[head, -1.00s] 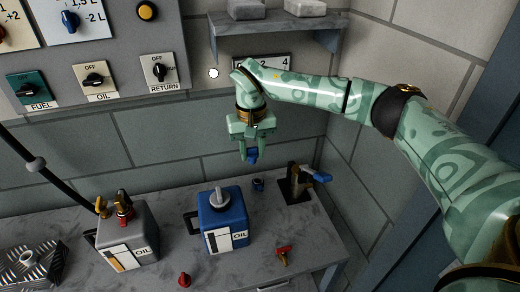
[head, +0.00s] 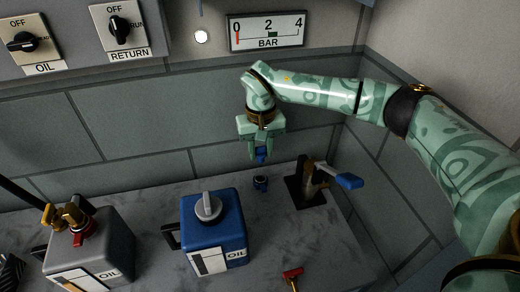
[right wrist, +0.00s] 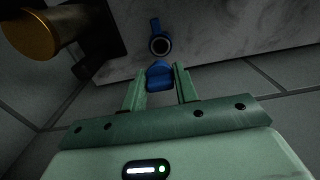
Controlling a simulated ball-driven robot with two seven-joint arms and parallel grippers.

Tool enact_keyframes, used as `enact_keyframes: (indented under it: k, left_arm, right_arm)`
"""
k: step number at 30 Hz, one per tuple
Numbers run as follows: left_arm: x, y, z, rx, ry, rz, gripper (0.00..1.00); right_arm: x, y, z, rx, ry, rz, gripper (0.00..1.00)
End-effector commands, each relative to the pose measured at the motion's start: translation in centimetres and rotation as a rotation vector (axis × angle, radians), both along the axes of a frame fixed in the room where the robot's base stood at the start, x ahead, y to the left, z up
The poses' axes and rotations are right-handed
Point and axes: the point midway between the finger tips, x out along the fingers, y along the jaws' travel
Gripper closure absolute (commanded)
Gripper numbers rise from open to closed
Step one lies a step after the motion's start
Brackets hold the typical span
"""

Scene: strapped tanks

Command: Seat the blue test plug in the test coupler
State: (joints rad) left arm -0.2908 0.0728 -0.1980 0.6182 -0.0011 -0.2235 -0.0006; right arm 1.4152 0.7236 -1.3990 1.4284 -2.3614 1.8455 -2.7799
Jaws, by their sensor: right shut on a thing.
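My right gripper (head: 260,150) is shut on the blue test plug (head: 261,156), which hangs below its fingers above the back of the bench. The right wrist view shows the plug (right wrist: 159,77) between the two green fingers. My left gripper is not in view.
A blue oil tank (head: 219,232) is at front left, a grey tank (head: 90,248) farther left. A red-handled part (head: 292,274) lies in front. A pressure gauge (head: 267,31) hangs behind.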

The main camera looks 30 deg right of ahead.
Motion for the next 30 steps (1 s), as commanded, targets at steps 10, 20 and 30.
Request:
enact_keyframes:
  k: [10,20,30]
  left_arm:
    - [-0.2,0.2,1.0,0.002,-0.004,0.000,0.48]
    - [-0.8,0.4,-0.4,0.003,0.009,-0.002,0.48]
    - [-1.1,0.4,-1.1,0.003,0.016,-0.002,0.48]
  right_arm:
    - [-0.1,0.0,0.6,0.000,-0.002,0.000,0.92]
    - [-0.1,0.1,-3.3,0.000,0.001,0.001,0.92]
    - [-0.1,0.1,-5.5,0.000,0.000,0.000,0.92]
